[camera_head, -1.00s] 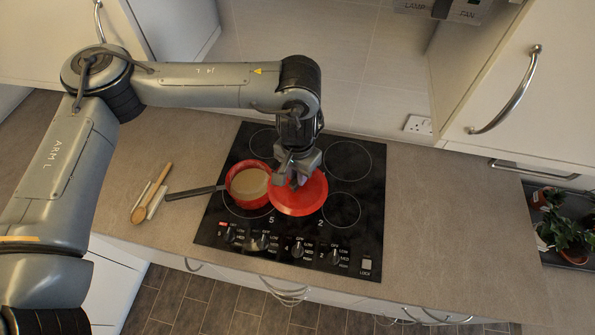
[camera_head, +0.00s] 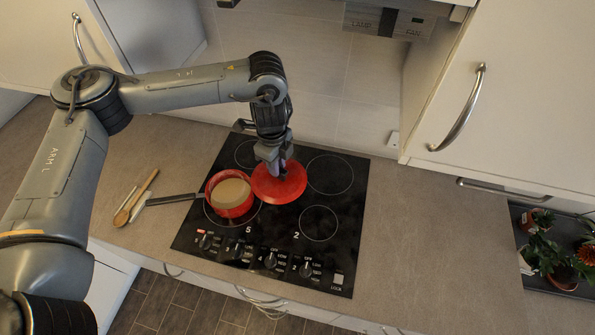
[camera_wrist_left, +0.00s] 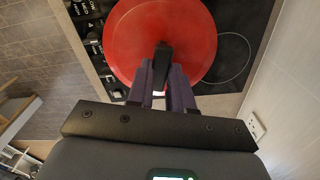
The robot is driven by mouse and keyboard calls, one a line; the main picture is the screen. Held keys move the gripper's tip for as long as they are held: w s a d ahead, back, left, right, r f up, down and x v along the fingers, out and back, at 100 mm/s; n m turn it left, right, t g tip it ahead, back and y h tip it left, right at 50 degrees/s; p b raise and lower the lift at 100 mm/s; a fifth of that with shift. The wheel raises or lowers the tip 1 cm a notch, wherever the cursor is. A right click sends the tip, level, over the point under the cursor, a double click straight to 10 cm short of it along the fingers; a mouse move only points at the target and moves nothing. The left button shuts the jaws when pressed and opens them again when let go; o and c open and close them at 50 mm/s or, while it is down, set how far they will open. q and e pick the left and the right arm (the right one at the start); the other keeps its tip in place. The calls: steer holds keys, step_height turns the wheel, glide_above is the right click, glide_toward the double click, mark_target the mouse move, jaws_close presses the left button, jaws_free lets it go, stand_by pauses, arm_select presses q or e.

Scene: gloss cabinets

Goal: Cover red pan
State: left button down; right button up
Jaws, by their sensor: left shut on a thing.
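The red pan (camera_head: 231,208) stands on the left front burner, with its dark handle (camera_head: 172,199) pointing left. Something beige shows inside it. A red lid (camera_head: 290,188) is at the right of the pan and seems to overlap its right edge in the head view. My left gripper (camera_head: 277,172) is over the lid, shut on the lid's dark knob; the lid (camera_wrist_left: 130,40) and the knob (camera_wrist_left: 163,62) also show in the left wrist view. The height of the lid over the hob is hard to tell. My right gripper is not in view.
The black hob (camera_head: 345,225) has free burners to the right. A wooden spoon (camera_head: 136,197) lies on a light rest left of the pan. Potted plants (camera_head: 560,250) stand at the far right. A wall cabinet (camera_head: 440,90) hangs at upper right. The right counter is clear.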

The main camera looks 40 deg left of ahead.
arm_select(q)
steer(key=m, duration=0.2)
glide_above(255, 172)
steer(key=shift+a+f, duration=0.15)
steer(key=shift+f, duration=0.8)
steer(key=s+a+f, duration=0.2)
steer(key=s+a, duration=0.3)
steer(key=a, duration=0.4)
steer(key=f+b, duration=0.2)
steer(key=f, duration=0.1)
steer(key=f+b, duration=0.2)
steer(key=shift+s+d+f+b, duration=0.15)
steer(key=shift+s+f+b, duration=0.05)
steer(key=shift+f+b, duration=0.2)
steer(key=shift+f, duration=0.4)
steer(key=c, duration=0.9)
jaws_free()
steer(key=shift+c, duration=0.2)
